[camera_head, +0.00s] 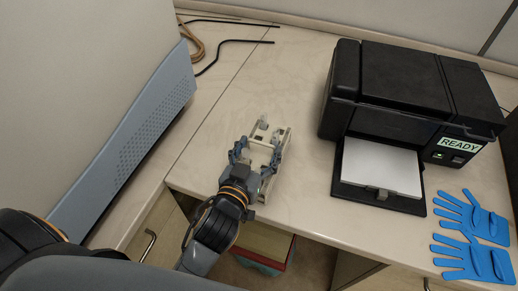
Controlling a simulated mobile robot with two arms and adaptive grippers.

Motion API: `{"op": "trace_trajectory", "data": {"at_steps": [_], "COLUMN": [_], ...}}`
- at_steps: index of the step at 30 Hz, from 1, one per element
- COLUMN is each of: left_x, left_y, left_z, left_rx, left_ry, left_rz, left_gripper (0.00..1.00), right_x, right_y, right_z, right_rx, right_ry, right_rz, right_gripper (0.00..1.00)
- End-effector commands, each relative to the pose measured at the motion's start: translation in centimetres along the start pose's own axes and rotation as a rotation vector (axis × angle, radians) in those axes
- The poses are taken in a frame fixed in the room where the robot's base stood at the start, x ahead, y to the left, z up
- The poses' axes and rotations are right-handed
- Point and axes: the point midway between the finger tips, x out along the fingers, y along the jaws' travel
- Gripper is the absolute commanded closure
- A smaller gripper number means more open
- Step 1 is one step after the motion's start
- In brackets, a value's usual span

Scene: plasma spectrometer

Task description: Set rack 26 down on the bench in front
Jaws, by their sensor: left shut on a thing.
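A small pale beige rack (283,154) is at the front part of the bench (310,213). My left gripper (257,150) is shut on the rack, with its fingers on either side of it. The gripper and wrist cover part of the rack's near end. A few small upright pieces show at the rack's far end. I cannot tell whether the rack's underside touches the bench. No number is readable on it. My right gripper is not in view.
A black printer (400,85) with a paper tray (380,167) stands to the right, its display reading READY. Blue gloves (470,215) lie at the front right. A grey vented instrument panel (125,150) is on the left. Cables (235,42) lie at the back. Bench behind the rack is clear.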

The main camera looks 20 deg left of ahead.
Motion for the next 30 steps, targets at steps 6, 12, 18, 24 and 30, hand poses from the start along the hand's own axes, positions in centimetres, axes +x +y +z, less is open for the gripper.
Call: {"op": "trace_trajectory", "data": {"at_steps": [6,12,18,24,30], "left_x": [0.1,0.1,0.1,-0.7,-4.2], "left_y": [0.0,0.0,0.0,0.0,0.0], "left_z": [0.3,0.2,0.2,0.0,0.2], "left_rx": [0.0,0.0,0.0,-0.001,-0.003], "left_ry": [0.0,0.0,0.001,-0.001,-0.004], "left_rz": [0.0,0.0,0.0,0.0,-0.001], "left_gripper": [0.27,0.06,0.06,0.06,0.06], "right_x": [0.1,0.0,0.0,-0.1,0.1], "right_y": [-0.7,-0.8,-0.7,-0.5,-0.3], "right_z": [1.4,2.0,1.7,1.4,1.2], "right_rx": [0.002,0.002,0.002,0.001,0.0], "right_ry": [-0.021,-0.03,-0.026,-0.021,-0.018], "right_rz": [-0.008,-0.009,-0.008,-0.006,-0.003], "right_gripper": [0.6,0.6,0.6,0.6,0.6]}}
